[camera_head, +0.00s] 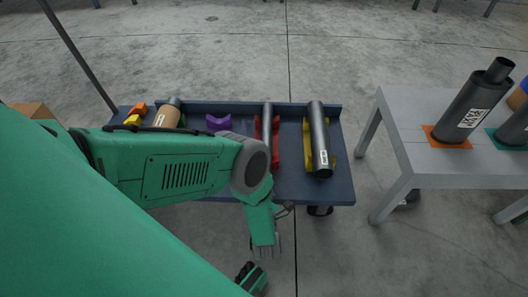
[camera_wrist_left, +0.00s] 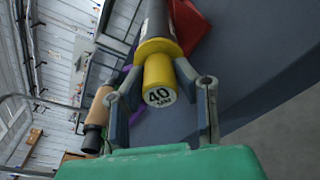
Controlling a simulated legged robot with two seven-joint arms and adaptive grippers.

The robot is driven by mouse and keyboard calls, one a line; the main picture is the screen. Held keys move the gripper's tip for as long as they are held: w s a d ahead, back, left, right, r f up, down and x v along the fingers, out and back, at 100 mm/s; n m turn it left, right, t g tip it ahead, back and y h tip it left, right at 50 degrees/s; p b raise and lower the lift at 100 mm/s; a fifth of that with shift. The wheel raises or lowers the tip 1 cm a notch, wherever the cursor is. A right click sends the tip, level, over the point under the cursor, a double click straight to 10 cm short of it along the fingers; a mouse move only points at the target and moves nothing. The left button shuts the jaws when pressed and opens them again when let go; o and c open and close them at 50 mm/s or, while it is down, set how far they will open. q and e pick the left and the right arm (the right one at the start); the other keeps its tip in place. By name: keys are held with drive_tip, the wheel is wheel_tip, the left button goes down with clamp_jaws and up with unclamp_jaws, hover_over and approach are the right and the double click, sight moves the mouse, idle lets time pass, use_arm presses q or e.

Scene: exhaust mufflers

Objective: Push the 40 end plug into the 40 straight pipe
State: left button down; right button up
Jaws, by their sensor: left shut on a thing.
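The yellow 40 end plug (camera_wrist_left: 158,75) sits between the two fingers of my left gripper (camera_wrist_left: 160,88) in the left wrist view, its "40" face towards the camera. My left gripper is shut on it. The plug's wider collar lies in line with the near end of the dark 40 straight pipe (camera_wrist_left: 158,20); how deep it sits I cannot tell. In the head view the pipe (camera_head: 267,118) lies in a red cradle, its near end hidden behind my left wrist. My left gripper (camera_head: 284,209) is partly hidden by the wrist there.
The blue cart (camera_head: 340,188) also holds a thicker dark pipe (camera_head: 318,130) in a yellow cradle, a purple cradle (camera_head: 218,123) and a brown cylinder (camera_head: 167,117). A grey table (camera_head: 420,172) with upright mufflers stands at right. Open floor lies between them.

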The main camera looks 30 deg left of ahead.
use_arm(q)
drive_tip(key=shift+w+a, duration=0.2)
drive_tip(key=shift+w, duration=0.1)
drive_tip(key=c, duration=1.2)
unclamp_jaws()
drive_tip(key=shift+d, duration=0.1)
drive_tip(key=v, duration=1.1)
drive_tip(key=shift+s+d, duration=0.2)
drive_tip(key=shift+s, duration=0.15)
